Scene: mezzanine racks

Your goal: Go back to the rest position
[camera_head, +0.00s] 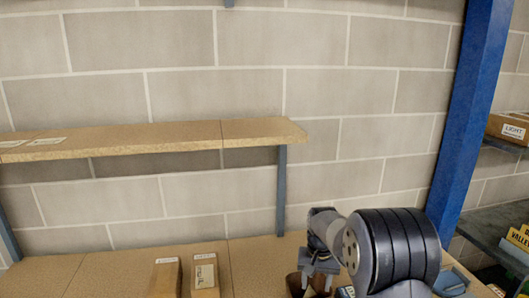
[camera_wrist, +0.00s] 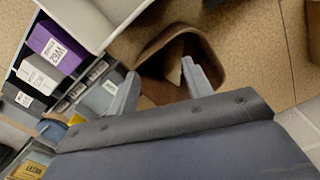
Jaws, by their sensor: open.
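My gripper (camera_wrist: 160,76) shows in the wrist view with its two fingers spread apart and nothing between the tips. Behind the fingers is a brown open container (camera_wrist: 208,52) on the tan board, with a lighter piece visible inside. I cannot tell whether the fingers touch the container. In the head view my gripper (camera_head: 318,268) points down at the lower right, above the same brown container. My dark arm partly hides that area.
A chipboard shelf (camera_head: 170,137) stands raised at the back left. Two narrow cartons (camera_head: 205,276) lie on the lower board. A blue rack upright (camera_head: 465,110) stands at the right. A purple box (camera_wrist: 53,48) and other labelled boxes show in the wrist view.

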